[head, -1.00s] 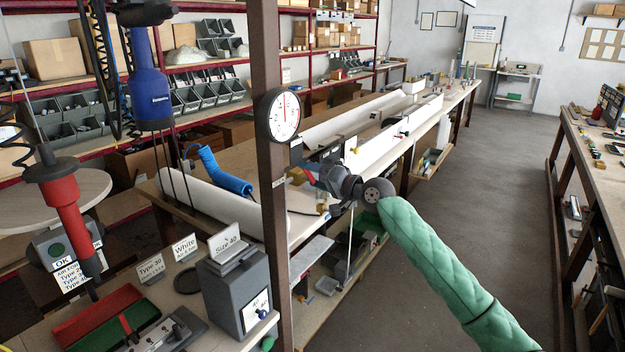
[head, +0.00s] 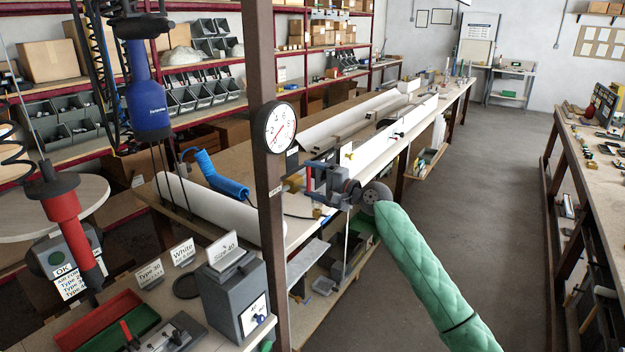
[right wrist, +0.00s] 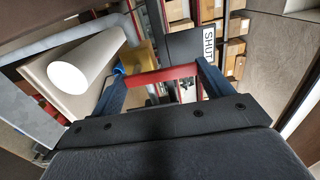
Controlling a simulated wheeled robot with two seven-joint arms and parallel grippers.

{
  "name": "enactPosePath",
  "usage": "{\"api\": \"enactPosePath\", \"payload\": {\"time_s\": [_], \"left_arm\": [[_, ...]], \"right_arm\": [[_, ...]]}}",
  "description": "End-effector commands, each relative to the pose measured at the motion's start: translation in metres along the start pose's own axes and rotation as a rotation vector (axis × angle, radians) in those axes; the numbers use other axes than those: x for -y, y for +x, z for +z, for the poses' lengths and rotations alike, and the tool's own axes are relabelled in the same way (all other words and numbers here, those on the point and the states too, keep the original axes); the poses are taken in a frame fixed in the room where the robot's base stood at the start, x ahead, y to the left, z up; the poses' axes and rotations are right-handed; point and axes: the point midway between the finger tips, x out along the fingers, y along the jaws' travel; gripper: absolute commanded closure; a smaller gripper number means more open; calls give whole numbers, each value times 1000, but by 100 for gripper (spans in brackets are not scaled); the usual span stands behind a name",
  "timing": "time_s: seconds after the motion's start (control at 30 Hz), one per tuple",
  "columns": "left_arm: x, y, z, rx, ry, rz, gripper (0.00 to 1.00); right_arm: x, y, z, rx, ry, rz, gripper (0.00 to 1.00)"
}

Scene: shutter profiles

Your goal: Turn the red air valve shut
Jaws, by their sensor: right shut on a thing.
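The red valve handle (head: 308,174) is on the brass air valve (head: 293,183) beside the brown post, in the middle of the head view. My right gripper (head: 318,178) is shut on the handle. In the right wrist view the handle (right wrist: 168,77) runs as a red bar across between the two fingers, with the brass body (right wrist: 143,56) just behind it. A SHUT sign (right wrist: 209,50) is beyond the handle, to its right. My left gripper is not in view.
A round pressure gauge (head: 281,127) is on the brown post (head: 262,60) above the valve; its needle points to lower left. A blue coiled hose (head: 220,178) and a white roll (head: 225,215) lie behind the post. The aisle floor (head: 470,170) at right is clear.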

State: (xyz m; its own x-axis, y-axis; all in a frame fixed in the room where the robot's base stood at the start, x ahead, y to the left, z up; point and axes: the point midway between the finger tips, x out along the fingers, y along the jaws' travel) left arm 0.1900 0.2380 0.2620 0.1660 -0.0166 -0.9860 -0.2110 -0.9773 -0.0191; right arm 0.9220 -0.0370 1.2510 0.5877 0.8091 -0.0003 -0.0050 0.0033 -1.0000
Motion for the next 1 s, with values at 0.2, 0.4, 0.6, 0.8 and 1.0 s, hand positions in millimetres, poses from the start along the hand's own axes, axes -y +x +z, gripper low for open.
{"api": "enactPosePath", "payload": {"time_s": [0.2, 0.4, 0.6, 0.8, 1.0], "left_arm": [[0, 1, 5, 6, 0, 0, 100], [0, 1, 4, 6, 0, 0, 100], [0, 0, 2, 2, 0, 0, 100], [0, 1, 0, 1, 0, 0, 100], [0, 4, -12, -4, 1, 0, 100]], "right_arm": [[0, 0, -2, -2, 10, 0, 62], [0, 0, -2, -2, 10, 0, 62], [0, 0, -1, -1, 10, 0, 0], [0, -1, -1, -1, 9, 0, 0], [-4, -16, -1, -1, 8, 0, 0]]}}
